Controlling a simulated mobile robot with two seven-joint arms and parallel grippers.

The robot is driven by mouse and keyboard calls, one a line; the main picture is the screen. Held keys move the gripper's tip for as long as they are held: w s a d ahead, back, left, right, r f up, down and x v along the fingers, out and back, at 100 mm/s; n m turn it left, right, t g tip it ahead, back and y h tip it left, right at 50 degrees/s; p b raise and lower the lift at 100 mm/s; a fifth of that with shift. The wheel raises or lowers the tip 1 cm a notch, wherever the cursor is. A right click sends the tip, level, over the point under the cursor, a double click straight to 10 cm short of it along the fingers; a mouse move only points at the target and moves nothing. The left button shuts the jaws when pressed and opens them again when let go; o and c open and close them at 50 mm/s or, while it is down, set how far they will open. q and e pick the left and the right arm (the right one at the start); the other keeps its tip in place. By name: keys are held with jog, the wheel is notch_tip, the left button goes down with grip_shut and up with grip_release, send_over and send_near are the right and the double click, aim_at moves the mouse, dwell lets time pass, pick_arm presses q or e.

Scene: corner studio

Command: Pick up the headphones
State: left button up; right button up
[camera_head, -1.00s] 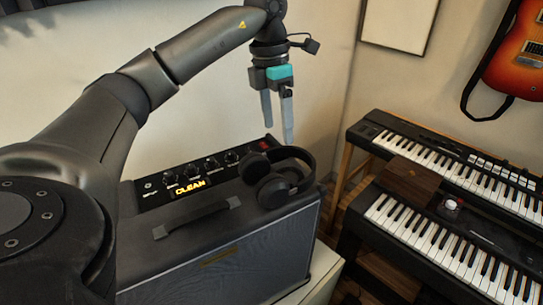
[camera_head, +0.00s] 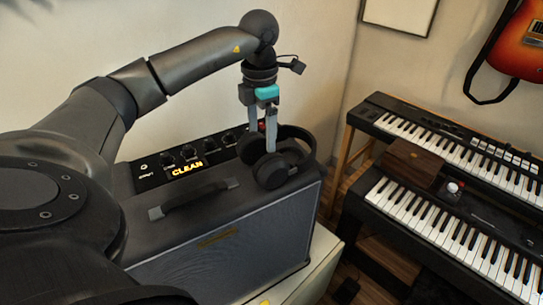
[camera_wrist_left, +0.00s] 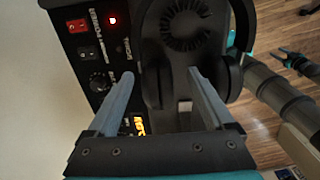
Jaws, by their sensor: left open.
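The black headphones (camera_head: 275,168) rest on top of the dark amplifier (camera_head: 225,235), near its right end. They also show at the top middle of the left wrist view (camera_wrist_left: 190,25), partly cut off by the frame edge. My left gripper (camera_head: 265,142) points down at the headphones, its fingertips at about the height of the ear cups. In the left wrist view its two fingers (camera_wrist_left: 162,75) are spread apart with nothing held between them. I cannot tell whether a finger touches the headphones. My right gripper is not seen clearly enough in the head view to place.
The amplifier has a lit CLEAN display (camera_head: 187,169), knobs and a carry handle (camera_head: 195,197). It stands on a pale surface (camera_head: 318,258). Two keyboards (camera_head: 450,235) stand to the right with a brown box (camera_head: 411,165). A guitar (camera_head: 520,45) hangs on the wall.

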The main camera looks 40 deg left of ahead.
aim_at(261, 145)
pick_arm(q)
jog(key=f, duration=0.4)
jog(key=shift+w+a+f, duration=0.1)
jog(key=shift+a, duration=0.15)
jog(key=shift+c, duration=0.3)
grip_shut()
